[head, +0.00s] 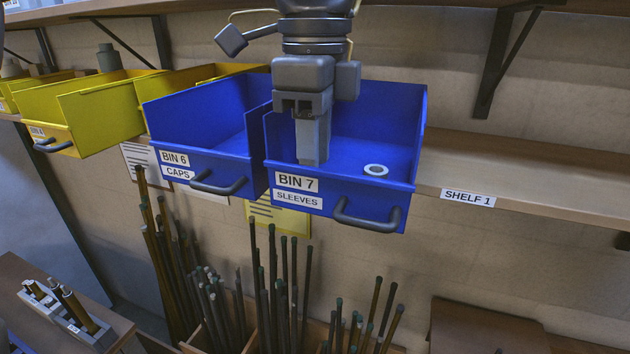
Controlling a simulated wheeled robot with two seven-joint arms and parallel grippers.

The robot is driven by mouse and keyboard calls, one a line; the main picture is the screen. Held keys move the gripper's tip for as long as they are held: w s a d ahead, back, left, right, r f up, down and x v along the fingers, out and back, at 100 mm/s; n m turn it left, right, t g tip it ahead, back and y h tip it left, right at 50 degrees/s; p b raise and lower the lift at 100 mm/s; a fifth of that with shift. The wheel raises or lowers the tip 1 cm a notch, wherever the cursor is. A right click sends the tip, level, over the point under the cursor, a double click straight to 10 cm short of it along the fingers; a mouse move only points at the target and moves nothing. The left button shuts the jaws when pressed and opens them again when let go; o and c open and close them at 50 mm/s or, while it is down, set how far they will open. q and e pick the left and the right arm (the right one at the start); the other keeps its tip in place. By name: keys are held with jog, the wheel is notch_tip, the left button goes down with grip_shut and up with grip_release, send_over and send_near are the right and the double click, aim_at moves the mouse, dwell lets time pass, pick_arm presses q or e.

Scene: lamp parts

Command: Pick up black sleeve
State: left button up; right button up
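My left gripper (312,158) reaches down from the top of the head view into the blue BIN 7 (340,200), labelled SLEEVES. Its fingers point down inside the bin and overlap in this view, so I cannot tell whether they are open or shut, or whether anything is between them. A small pale ring (376,170) with a darker centre lies on the bin floor, to the right of the fingers and apart from them. I see no clearly black sleeve; part of the bin floor is hidden behind the gripper. My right gripper is not in view.
Blue BIN 6 (205,165), labelled CAPS, stands at the left and looks empty. Yellow bins (90,125) stand farther left. SHELF 1 (540,185) is clear to the right. Several upright rods (285,290) stand below, with a small rack (70,320) at lower left.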

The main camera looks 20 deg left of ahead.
pick_arm(q)
jog(key=shift+a+f, duration=0.2)
jog(key=shift+f, duration=0.8)
jog(key=shift+d, duration=0.15)
jog(key=shift+s+r, duration=0.1)
jog(key=shift+c, duration=1.3)
grip_shut()
notch_tip(320, 180, up, 10)
